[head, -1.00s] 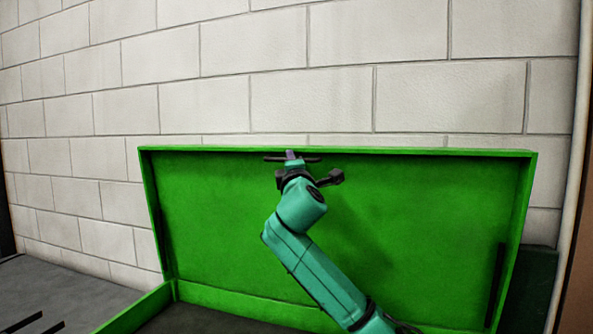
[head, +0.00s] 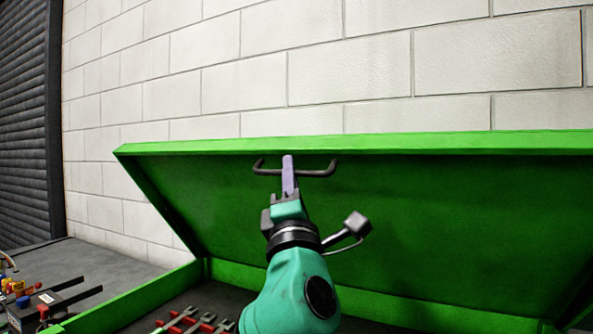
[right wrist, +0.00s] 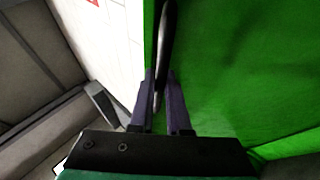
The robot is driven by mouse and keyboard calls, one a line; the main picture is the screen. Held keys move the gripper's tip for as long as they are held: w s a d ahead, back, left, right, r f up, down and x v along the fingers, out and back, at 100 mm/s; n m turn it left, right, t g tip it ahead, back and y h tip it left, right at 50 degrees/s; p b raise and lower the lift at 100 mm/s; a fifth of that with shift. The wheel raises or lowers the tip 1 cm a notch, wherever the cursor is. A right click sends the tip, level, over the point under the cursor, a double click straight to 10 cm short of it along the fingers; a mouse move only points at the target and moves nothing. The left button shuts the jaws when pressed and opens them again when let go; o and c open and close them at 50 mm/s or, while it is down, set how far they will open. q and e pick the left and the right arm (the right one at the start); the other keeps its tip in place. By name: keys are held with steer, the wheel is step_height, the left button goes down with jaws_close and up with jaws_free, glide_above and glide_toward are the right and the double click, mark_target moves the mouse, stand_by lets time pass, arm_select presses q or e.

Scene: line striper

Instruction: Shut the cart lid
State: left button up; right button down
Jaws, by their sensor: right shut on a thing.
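The green cart lid (head: 400,210) stands raised and tilted forward over the open cart (head: 130,300) in the head view. A dark bar handle (head: 323,171) sits at the lid's upper edge. My right gripper (head: 288,165) is at the handle, its purple fingers closed around the bar's middle. In the right wrist view the fingers (right wrist: 163,95) lie on both sides of the dark handle (right wrist: 168,40), with the green lid (right wrist: 240,70) beside them. My left gripper is not in view.
Red and grey tools (head: 190,322) lie inside the cart. A dark surface (head: 95,270) with small colourful items (head: 18,290) is at the left. A white block wall (head: 270,75) stands behind, with a dark shutter (head: 28,120) at far left.

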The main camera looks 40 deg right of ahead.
steer(key=c, duration=0.9)
jaws_free()
